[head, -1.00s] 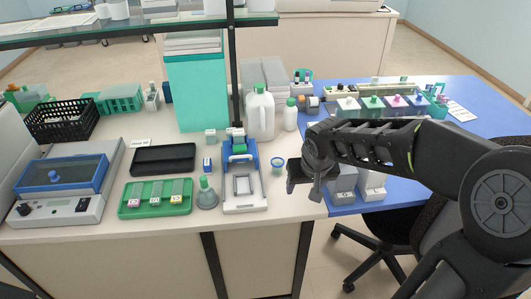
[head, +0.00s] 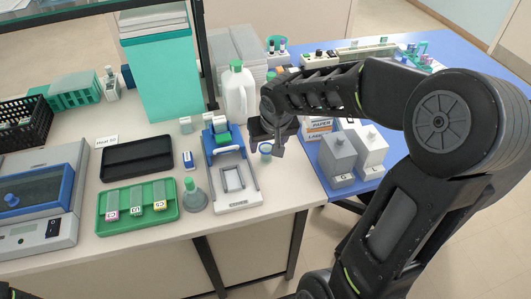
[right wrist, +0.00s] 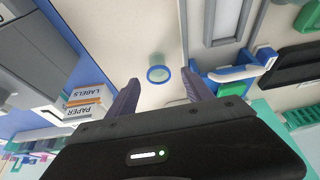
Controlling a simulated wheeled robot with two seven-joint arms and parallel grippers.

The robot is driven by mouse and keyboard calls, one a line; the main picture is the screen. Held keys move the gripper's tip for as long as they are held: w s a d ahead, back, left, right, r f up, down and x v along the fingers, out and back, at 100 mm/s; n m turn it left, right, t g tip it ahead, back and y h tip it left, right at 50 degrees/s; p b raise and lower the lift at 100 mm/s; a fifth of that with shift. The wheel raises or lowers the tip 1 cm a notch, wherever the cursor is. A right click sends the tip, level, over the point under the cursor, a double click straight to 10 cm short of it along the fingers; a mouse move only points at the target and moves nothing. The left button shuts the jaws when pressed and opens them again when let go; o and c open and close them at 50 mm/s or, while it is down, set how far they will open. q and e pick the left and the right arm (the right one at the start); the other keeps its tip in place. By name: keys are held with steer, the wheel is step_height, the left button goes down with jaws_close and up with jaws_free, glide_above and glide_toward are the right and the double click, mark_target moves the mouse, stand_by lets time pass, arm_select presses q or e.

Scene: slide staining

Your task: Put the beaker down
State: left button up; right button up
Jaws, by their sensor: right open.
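The beaker (head: 265,150) is a small clear cup with a blue rim. It stands on the white bench just right of the blue-and-white device. My right gripper (head: 271,137) is close to it and partly covers it in the head view. In the right wrist view the beaker's blue rim (right wrist: 159,74) shows between the tips of the two open fingers (right wrist: 160,84). The fingers look apart from it, with bench surface visible on both sides.
The blue-and-white device (head: 233,203) stands close left of the beaker. A white jug (head: 235,92) stands behind. Grey bottles (head: 338,158) and a PAPER/LABELS box (head: 318,127) stand to the right on the blue table. Bare bench lies in front of the beaker.

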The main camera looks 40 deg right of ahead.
mark_target(266, 153)
steer(key=shift+w+d+f, duration=0.15)
steer(key=shift+w+f, duration=0.1)
steer(key=shift+f, duration=0.35)
steer(key=p+x, duration=0.1)
steer(key=x, duration=0.4)
steer(key=shift+d+f, duration=0.1)
steer(key=shift+d, duration=0.1)
jaws_close()
stand_by(0.6)
